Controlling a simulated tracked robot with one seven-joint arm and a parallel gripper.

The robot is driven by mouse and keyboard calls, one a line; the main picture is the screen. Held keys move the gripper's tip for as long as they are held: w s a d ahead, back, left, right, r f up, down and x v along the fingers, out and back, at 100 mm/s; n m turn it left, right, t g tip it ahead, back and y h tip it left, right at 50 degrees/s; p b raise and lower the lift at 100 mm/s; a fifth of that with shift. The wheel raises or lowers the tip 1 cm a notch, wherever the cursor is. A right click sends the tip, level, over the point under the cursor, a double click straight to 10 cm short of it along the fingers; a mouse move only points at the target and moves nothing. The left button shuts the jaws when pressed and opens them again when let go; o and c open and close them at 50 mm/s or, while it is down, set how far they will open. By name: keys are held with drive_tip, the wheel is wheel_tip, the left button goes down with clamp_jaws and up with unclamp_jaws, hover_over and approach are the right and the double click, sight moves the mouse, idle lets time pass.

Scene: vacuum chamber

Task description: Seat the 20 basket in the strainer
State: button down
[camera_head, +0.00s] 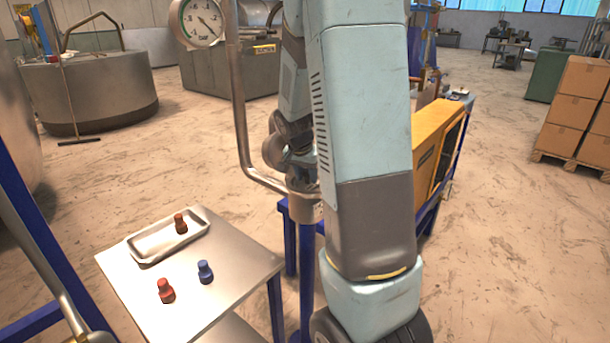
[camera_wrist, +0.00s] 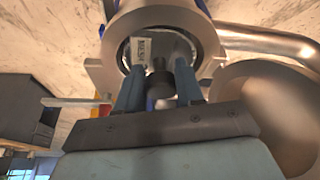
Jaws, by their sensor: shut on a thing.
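In the wrist view, the strainer (camera_wrist: 205,35) is a metal cylinder with a round, thick-rimmed mouth in front of my gripper (camera_wrist: 159,88). A grey basket with a pale label (camera_wrist: 141,50) shows inside the outline of the mouth. The label is too small to read surely, so I cannot confirm the 20. My two blue fingers are shut on the basket's dark round knob. The basket looks roughly lined up with the mouth, but I cannot tell how deep it sits. In the head view, my arm hides the gripper and the basket.
A steel table (camera_head: 215,290) at lower left bears a shallow tray (camera_head: 150,257) with a brown-red knobbed piece (camera_head: 180,224). A red piece (camera_head: 165,291) and a blue piece (camera_head: 205,272) stand beside it. A pipe (camera_head: 240,120) with a gauge (camera_head: 198,22) rises left of my arm.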

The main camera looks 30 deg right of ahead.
drive_tip(key=c, duration=0.7)
unclamp_jaws()
drive_tip(key=v, duration=1.2)
drive_tip(key=s+a+r+n+t+y, duration=0.1)
drive_tip(key=s+a+r+n, duration=0.1)
drive_tip(key=s+a, duration=0.3)
drive_tip(key=s+a+r+n+t+y, duration=0.1)
drive_tip(key=s+a+r+n, duration=0.2)
drive_tip(key=s, duration=0.7)
drive_tip(key=s+a+r+n+t+y, duration=0.1)
drive_tip(key=s+a+r+n, duration=0.2)
drive_tip(key=s+a+n, duration=0.2)
drive_tip(key=shift+s+a+n, duration=0.15)
drive_tip(key=shift+s+a, duration=0.35)
drive_tip(key=shift+s, duration=0.25)
drive_tip(key=shift+s+a+n, duration=0.15)
drive_tip(key=shift+s+a, duration=0.35)
drive_tip(key=shift+s, duration=0.2)
